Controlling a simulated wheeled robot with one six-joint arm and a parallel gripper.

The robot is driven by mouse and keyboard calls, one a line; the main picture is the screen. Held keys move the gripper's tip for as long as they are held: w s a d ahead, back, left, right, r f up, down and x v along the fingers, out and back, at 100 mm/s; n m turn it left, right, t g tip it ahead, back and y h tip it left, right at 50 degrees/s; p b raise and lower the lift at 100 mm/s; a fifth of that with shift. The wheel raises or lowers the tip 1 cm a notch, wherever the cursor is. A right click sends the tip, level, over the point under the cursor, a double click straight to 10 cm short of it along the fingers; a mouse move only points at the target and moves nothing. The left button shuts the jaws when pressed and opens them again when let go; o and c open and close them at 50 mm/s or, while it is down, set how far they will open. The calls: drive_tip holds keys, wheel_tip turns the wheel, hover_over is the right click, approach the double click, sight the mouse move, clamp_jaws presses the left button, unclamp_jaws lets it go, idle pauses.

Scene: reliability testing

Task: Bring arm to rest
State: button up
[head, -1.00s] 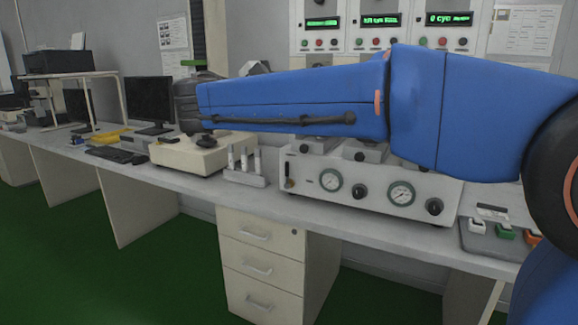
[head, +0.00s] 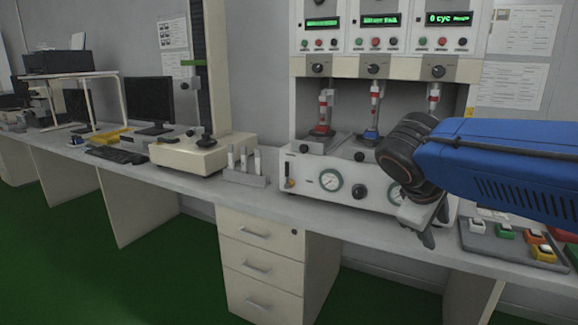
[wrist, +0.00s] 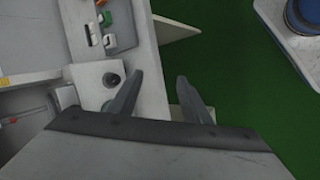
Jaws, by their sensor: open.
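My blue arm (head: 500,165) reaches in from the right in the head view. Its dark wrist joint (head: 408,155) is in front of the right part of the test machine. My gripper (head: 428,232) points down at the bench's front edge, below the machine's right gauge. In the wrist view my gripper (wrist: 158,95) shows two grey fingers apart with nothing between them. Under the fingers are the bench edge and green floor.
The test machine (head: 325,200) stands on the bench (head: 200,187). A panel of coloured switches (head: 480,245) lies to its right. A vial rack (head: 244,178) and a beige instrument (head: 185,155) stand to its left. Drawers (head: 258,235) are below. Green floor (head: 120,280) is clear in front.

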drive_tip(key=s+a+f+m+y, duration=0.2)
drive_tip(key=s+f+m+y, duration=0.4)
drive_tip(key=s+f, duration=0.8)
drive_tip(key=shift+f+m, duration=0.45)
drive_tip(key=shift+m, duration=0.35)
drive_tip(key=shift+s, duration=0.1)
drive_tip(key=shift+c, duration=0.2)
